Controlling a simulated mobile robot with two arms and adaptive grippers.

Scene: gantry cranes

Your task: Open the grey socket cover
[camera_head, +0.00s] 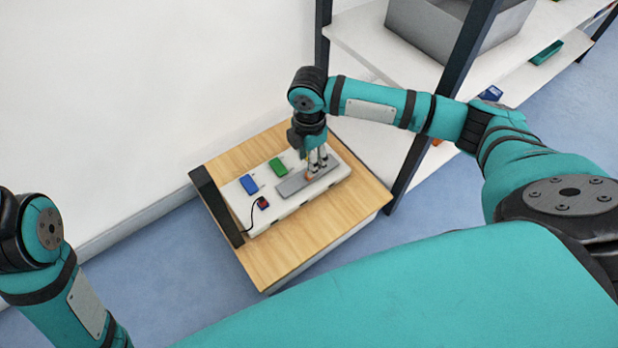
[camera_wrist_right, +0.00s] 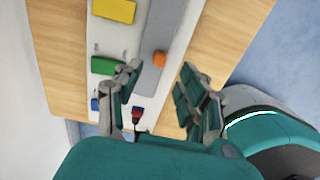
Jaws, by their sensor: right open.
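The grey socket cover (camera_head: 292,187) lies flat on a white panel (camera_head: 263,213) on the wooden table. An orange knob (camera_wrist_right: 159,59) stands on the cover in the right wrist view, where the grey plate (camera_wrist_right: 165,28) runs up past it. My right gripper (camera_head: 317,163) is over the cover, pointing down close to the knob. In the right wrist view its two fingers (camera_wrist_right: 162,80) are spread apart, with the knob just beyond the gap between their tips. I cannot tell whether they touch the cover. My left gripper is out of view.
A yellow block (camera_wrist_right: 114,10) shows in the wrist view. A shelf with a dark post (camera_head: 440,105) stands right of the table (camera_head: 275,262).

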